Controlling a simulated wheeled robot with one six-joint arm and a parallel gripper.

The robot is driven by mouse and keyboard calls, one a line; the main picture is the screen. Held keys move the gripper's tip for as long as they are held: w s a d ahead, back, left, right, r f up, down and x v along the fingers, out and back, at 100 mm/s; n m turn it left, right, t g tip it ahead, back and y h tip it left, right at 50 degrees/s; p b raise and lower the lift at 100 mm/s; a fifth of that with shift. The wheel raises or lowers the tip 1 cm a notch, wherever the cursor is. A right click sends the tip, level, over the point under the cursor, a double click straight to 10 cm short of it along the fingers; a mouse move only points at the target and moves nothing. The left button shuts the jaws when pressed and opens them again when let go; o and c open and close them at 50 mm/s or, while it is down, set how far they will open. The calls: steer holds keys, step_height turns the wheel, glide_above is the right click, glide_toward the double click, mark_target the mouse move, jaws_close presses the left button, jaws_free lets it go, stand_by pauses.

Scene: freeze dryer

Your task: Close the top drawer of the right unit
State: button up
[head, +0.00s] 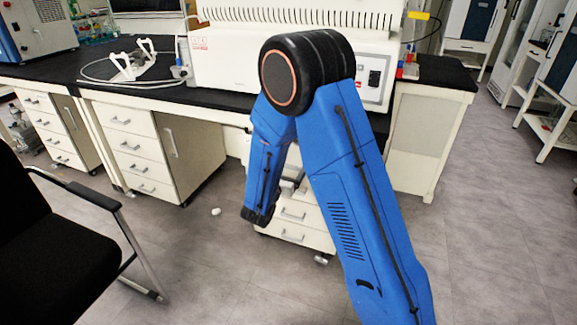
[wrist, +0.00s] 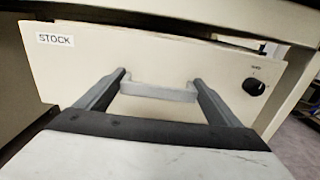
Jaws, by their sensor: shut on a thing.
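The right unit (head: 300,218) is a white drawer cabinet under the bench, largely hidden behind my blue arm in the head view. In the wrist view its top drawer (wrist: 75,65) shows a cream front with a "STOCK" label and a round black knob at the right. The drawer's grey bar handle (wrist: 158,93) lies between the fingers of my gripper (wrist: 160,78), which is shut on it. A dark gap shows above the drawer front at the upper right. How far the drawer stands out is hard to tell.
The black-topped bench (head: 225,100) runs above the unit. Another drawer unit (head: 130,145) stands to the left. A black chair (head: 60,220) is at the lower left. A small white object (head: 216,211) lies on the floor. Open floor is at the right.

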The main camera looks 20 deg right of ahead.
mark_target(292, 159)
steer(key=x, duration=0.4)
steer(key=shift+w, duration=0.15)
steer(key=o, duration=1.4)
steer(key=shift+d, duration=0.1)
steer(key=shift+c, duration=0.2)
steer(key=v, duration=1.7)
